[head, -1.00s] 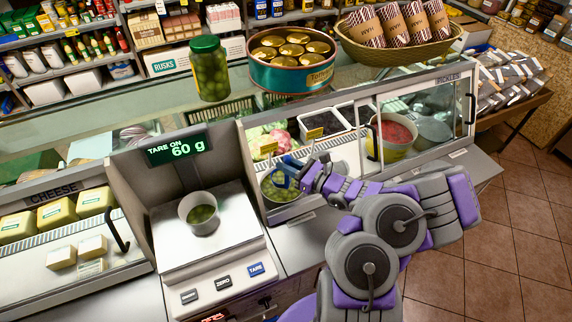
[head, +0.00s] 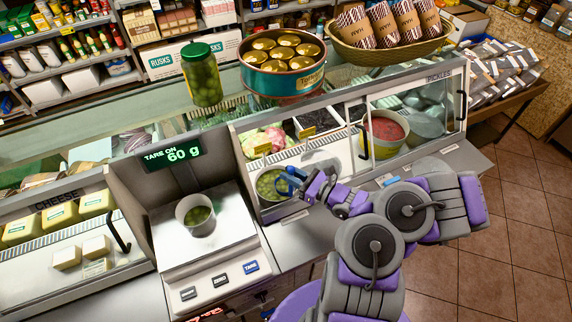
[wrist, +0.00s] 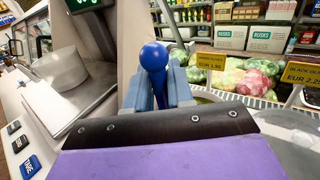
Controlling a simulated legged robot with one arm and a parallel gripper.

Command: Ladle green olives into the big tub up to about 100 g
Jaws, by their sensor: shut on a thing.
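A white tub (head: 198,218) with green olives in it stands on the scale's pan (head: 170,243). The scale display (head: 171,152) reads "TARE ON 60 g". A container of green olives (head: 271,187) sits in the open front of the pickles case. My gripper (head: 290,181) is at the right rim of that container, shut on the blue handle of a ladle (wrist: 153,57). The ladle's bowl is hidden from me. In the wrist view the tub (wrist: 58,75) shows on the left, its contents out of sight.
The case's glass pane (head: 357,150) stands right of the olives, with a bucket of red food (head: 385,132) behind it. A green jar (head: 201,75), a round tin (head: 283,75) and a basket (head: 394,42) stand on the counter top. The scale's buttons (head: 220,280) are at its front.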

